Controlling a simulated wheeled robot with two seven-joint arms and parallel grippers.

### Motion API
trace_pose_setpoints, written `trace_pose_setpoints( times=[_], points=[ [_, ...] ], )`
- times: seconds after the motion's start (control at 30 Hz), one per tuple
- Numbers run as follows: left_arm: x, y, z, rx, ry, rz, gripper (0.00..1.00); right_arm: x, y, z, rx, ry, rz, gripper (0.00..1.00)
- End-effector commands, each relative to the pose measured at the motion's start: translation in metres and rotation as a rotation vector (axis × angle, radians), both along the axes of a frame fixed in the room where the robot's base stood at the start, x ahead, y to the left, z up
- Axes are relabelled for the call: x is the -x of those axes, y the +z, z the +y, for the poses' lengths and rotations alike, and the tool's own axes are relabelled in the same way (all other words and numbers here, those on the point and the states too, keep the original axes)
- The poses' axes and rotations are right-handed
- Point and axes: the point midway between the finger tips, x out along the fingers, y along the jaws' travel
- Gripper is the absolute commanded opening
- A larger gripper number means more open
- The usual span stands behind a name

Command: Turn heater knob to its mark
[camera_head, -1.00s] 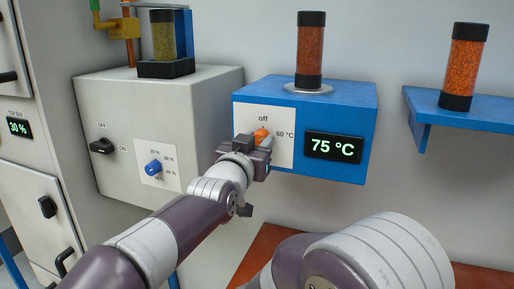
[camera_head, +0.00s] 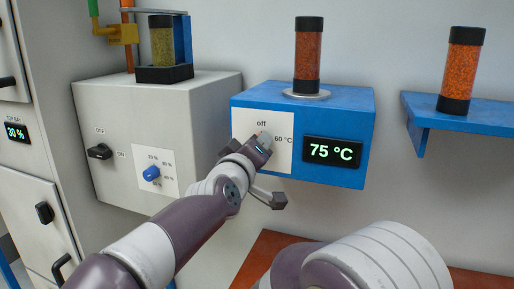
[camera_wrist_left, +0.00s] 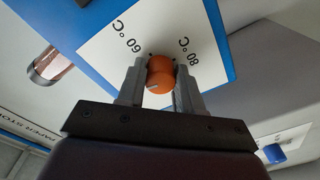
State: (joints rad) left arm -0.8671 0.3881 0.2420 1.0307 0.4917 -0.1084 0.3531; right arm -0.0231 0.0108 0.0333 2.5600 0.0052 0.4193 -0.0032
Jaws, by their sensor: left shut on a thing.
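The heater is a blue box (camera_head: 340,105) with a white dial plate (camera_head: 281,161) on its front, printed "off" and "60 °C" in the head view. The orange heater knob (camera_wrist_left: 159,76) sits between the two fingers of my left gripper (camera_wrist_left: 160,88) in the left wrist view, and the fingers are shut on it. That view also shows "60 °C" and "80 °C" on the plate. In the head view my left gripper (camera_head: 262,143) covers the knob. The heater display (camera_head: 333,150) reads 75 °C. My right gripper is not in view.
A grey box (camera_head: 105,110) with a black switch (camera_head: 99,151) and a blue knob (camera_head: 151,173) stands to the left. An orange-filled cylinder (camera_head: 308,55) stands on the heater. Another stands on a blue shelf (camera_head: 480,115) at the right.

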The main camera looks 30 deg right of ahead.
Motion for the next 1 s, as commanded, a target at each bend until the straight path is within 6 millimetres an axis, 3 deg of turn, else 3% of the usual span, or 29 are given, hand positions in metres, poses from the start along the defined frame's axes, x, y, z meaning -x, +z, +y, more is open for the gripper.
trace_pose_setpoints(
  times=[0.33,0.87,0.9,0.97,1.0],
  points=[
    [-0.0004,0.0016,0.0005,0.088,0.002,0.098,0.05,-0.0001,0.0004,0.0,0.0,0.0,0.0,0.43],
    [-0.0004,0.0021,0.0006,0.104,0.002,0.115,0.05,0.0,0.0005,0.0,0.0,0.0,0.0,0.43],
    [-0.0004,0.0021,0.0006,0.104,0.002,0.115,0.38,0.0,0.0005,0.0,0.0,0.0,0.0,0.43],
    [-0.0004,0.0021,0.0006,0.104,0.001,0.115,0.58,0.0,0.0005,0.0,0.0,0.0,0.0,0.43],
    [-0.0002,0.002,0.0005,0.103,0.002,0.116,0.61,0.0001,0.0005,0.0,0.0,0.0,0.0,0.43]
  ],
)
